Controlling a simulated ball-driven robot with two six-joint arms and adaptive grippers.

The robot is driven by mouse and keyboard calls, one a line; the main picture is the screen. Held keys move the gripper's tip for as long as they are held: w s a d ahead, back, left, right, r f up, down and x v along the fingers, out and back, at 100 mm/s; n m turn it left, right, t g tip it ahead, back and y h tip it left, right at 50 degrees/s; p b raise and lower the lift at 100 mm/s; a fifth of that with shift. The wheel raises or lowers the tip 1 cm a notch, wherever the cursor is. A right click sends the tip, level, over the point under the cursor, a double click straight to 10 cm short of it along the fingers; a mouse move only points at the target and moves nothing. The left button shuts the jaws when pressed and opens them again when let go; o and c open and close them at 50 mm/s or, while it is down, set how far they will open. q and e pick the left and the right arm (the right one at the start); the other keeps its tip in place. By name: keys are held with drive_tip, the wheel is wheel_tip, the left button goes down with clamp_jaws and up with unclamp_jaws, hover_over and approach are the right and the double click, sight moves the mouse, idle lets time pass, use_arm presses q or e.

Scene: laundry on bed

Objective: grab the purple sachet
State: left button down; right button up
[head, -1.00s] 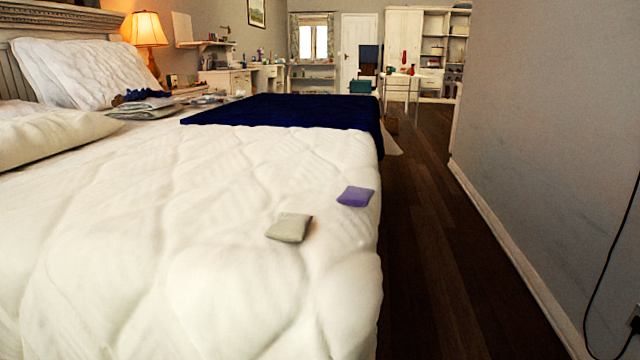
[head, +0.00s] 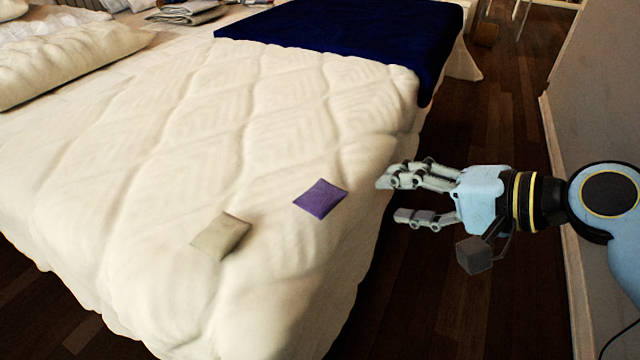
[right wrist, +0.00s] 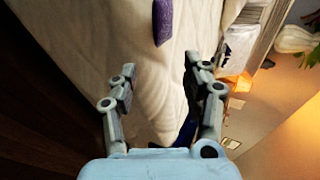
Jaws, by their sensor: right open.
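The purple sachet (head: 320,198) lies flat on the white quilt near the bed's right edge. A grey-beige sachet (head: 221,236) lies to its lower left, a short gap apart. My right gripper (head: 388,198) comes in from the right, open and empty, with its fingers pointing left toward the purple sachet. It is beside the bed edge and does not touch the sachet. In the right wrist view the purple sachet (right wrist: 163,20) shows at the top, beyond the open fingertips (right wrist: 158,70). My left gripper is not in view.
The white quilted bed (head: 150,190) fills the left and middle. A dark blue blanket (head: 350,38) lies across its far part, with a pillow (head: 70,62) at the far left. A strip of dark wooden floor (head: 510,100) separates the bed from the grey wall (head: 600,100).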

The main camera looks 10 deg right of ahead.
sight(344, 194)
drive_tip(key=b+x, duration=0.2)
drive_tip(key=x, duration=0.7)
drive_tip(key=shift+w+a+f+b, duration=0.15)
drive_tip(key=shift+b, duration=0.25)
drive_tip(key=shift+w+a+f, duration=0.1)
drive_tip(key=shift+w+a, duration=0.1)
drive_tip(key=shift+w, duration=0.05)
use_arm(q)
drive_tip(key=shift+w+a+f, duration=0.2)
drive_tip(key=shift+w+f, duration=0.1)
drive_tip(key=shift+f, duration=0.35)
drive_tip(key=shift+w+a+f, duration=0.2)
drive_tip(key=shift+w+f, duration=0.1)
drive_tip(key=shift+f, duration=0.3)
use_arm(e)
drive_tip(key=shift+c, duration=0.3)
drive_tip(key=c, duration=0.9)
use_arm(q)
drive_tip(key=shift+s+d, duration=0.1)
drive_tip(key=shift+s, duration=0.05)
